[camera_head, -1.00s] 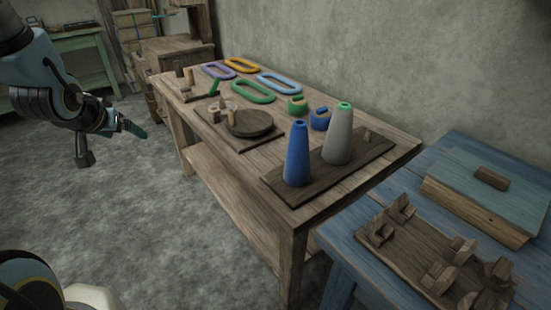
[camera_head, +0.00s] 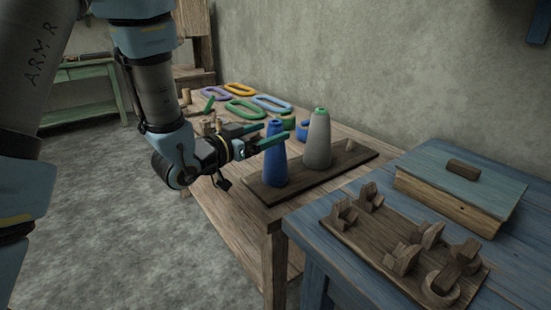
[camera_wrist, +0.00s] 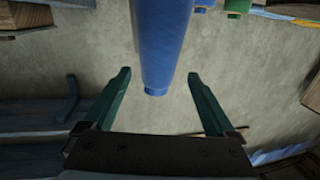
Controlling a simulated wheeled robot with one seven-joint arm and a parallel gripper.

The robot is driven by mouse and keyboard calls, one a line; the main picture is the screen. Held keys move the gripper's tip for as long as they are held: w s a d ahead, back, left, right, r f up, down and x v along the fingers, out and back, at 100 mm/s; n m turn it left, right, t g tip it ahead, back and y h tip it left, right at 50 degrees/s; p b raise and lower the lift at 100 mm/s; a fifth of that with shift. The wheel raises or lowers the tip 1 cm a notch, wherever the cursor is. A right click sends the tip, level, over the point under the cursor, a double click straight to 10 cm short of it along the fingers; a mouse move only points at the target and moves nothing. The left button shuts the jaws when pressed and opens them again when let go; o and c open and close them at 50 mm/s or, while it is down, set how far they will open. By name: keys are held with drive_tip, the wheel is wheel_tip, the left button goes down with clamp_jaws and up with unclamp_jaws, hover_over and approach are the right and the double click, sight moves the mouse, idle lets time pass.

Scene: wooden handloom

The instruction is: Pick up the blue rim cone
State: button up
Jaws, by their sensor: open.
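The blue cone (camera_head: 275,165), with a blue rim at its narrow top, stands upright on a dark wooden board (camera_head: 345,163). My gripper (camera_head: 272,132) is open at the height of the cone's top, with one green finger passing in front of it. In the wrist view the blue cone (camera_wrist: 163,45) comes in from the top edge, and its narrow end lies between the two spread fingers (camera_wrist: 158,75). Gaps show on both sides, so neither finger appears to touch it. A grey cone (camera_head: 317,143) with a green rim stands just right of it on the same board.
Behind are colored oval rings (camera_head: 271,103) and small spools (camera_head: 303,130) on the wooden table (camera_head: 235,205). A blue table (camera_head: 400,190) at right bears a wooden fixture board (camera_head: 385,235) and a lidded box (camera_head: 455,190). The wall is close behind.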

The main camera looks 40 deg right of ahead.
drive_tip(key=d, duration=0.2)
drive_tip(key=d+p, duration=0.1)
drive_tip(key=d, duration=0.2)
drive_tip(key=shift+w+d, duration=0.2)
drive_tip(key=shift+d, duration=0.1)
drive_tip(key=shift+c, duration=0.2)
clamp_jaws()
idle(0.4)
